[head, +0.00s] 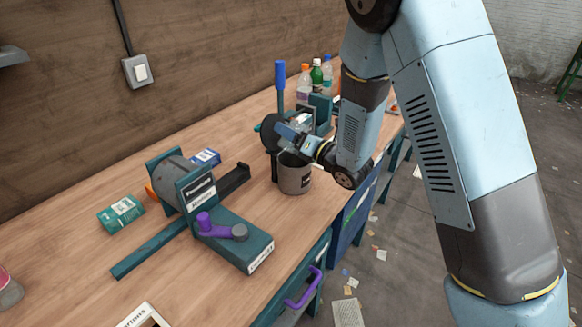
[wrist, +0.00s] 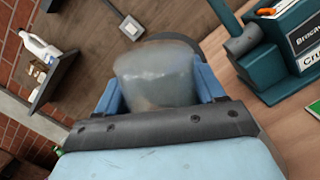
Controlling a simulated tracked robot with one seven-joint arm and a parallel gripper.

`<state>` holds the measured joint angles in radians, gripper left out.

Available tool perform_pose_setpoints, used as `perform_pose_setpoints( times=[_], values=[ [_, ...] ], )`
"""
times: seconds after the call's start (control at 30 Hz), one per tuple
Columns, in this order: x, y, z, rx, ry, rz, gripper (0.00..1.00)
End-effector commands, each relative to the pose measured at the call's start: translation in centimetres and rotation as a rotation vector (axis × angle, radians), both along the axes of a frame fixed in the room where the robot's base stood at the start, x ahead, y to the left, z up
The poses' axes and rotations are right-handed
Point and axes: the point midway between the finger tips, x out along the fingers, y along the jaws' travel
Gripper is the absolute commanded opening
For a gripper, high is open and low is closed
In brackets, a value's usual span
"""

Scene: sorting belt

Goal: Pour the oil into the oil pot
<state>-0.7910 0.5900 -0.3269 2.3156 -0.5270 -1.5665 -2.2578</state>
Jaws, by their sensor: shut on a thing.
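The grey cylindrical pot (head: 296,180), with a dark label, stands on the bench with its top open. A round black lid (head: 269,131) stands raised at its back left. My gripper (head: 290,132) is just above the pot's mouth and shut on a hazy, see-through container (wrist: 157,78). In the wrist view the blue fingers press on both sides of the container. The container shows only in part in the head view, behind the fingers. I cannot tell how much oil is in it, nor whether any is flowing out.
A teal crusher (wrist: 283,62) with a blue handle (head: 280,76) stands behind the pot. Bottles (head: 316,75) stand farther back. A teal device with a purple crank (head: 204,222) is at left front, near a green box (head: 121,213).

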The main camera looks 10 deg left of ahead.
Motion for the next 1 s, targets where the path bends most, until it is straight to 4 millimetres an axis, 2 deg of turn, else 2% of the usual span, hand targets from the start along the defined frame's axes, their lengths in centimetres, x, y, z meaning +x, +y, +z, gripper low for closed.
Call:
perform_pose_setpoints(
  times=[0.37, 0.7, 1.0],
  values=[
    [0.1, -0.1, 0.0, 0.005, 0.006, 0.0, 0.37],
    [1.8, -1.4, 0.0, 0.23, 0.295, -0.002, 0.37],
    [1.8, -1.4, 0.1, 0.237, 0.308, 0.0, 0.37]
  ],
)
